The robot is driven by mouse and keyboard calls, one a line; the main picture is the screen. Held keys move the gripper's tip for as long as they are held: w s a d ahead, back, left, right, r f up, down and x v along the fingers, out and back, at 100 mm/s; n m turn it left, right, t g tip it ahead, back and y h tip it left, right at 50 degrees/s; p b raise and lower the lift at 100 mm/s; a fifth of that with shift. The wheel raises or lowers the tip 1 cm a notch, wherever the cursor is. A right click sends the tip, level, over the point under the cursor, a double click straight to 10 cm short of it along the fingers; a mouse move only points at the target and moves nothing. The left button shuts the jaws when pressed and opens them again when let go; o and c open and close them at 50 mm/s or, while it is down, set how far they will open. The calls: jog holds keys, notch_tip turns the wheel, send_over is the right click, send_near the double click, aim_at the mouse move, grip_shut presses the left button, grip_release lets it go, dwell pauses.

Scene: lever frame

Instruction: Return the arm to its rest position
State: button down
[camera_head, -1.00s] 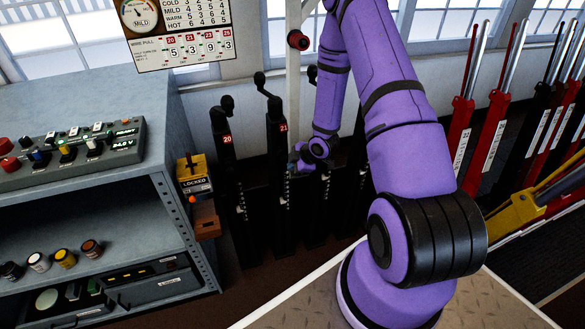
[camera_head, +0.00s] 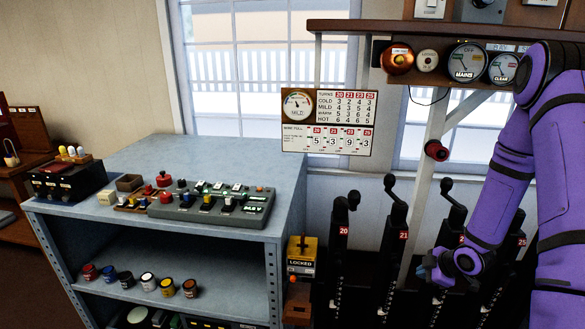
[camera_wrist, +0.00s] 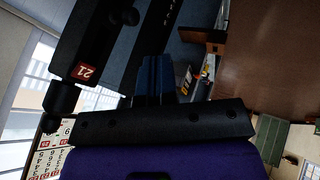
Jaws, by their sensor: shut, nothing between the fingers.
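My purple arm (camera_head: 560,160) reaches in from the right in the head view, bent and stretched toward the levers. My gripper (camera_head: 424,272) is at its end, low beside lever 21 (camera_head: 396,225), with nothing in it. In the wrist view the dark blue fingers of my gripper (camera_wrist: 153,68) are together and empty. Lever 21, with its red number plate (camera_wrist: 84,71), stands close on the left there. I cannot tell whether the gripper touches a lever.
Lever 20 (camera_head: 343,235) and other black levers stand upright close around the gripper. A grey shelf unit (camera_head: 275,245) with a control box (camera_head: 215,203) is to the left. A yellow locked box (camera_head: 302,258) sits between shelf and levers. An instrument shelf (camera_head: 345,27) is above.

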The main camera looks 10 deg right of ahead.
jog(key=s+a+r+m+h, duration=0.2)
jog(key=r+m+h, duration=0.1)
jog(key=r, duration=1.1)
jog(key=s+a+r+m+h, duration=0.15)
jog(key=r+m, duration=0.25)
jog(key=r, duration=1)
jog(key=s+a+r+m, duration=0.2)
jog(key=s+a+r, duration=0.2)
jog(key=s, duration=0.3)
jog(key=s+a+r+m+g+y, duration=0.1)
jog(key=s+a+r+m, duration=0.1)
jog(key=s+a+r, duration=0.2)
jog(key=s+a+r+m+y, duration=0.1)
jog(key=s+a+r, duration=0.3)
jog(key=s, duration=0.7)
jog(key=shift+a+r+m, duration=0.2)
jog(key=shift+r+m, duration=0.5)
jog(key=shift+r, duration=0.15)
